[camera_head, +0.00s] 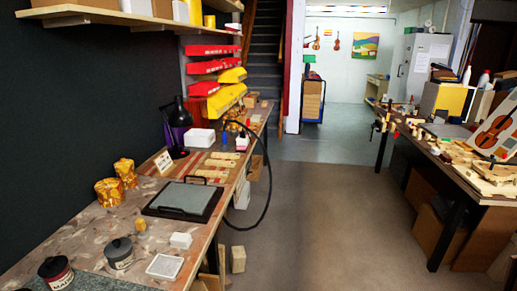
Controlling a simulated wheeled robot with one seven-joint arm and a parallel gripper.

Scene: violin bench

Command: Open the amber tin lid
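My gripper is not in view. Two shiny amber-gold round containers stand at the left side of the left bench: a nearer one (109,192) and a farther one (126,172). At the bench's near end are two dark-lidded tins, one with a red and white label (56,274) and a grey one (120,253). Both dark lids, the near one (53,265) and the farther one (119,244), sit on their tins, each with a knob on top. I cannot tell for sure which of these is the amber tin; the label is too small to read.
The left bench (75,235) also holds a dark tray (184,200), a small amber block (141,225), a white block (180,240), a white dish (165,267) and a black lamp (177,125). A black hose loops off its right edge. The floor (320,220) between the benches is clear.

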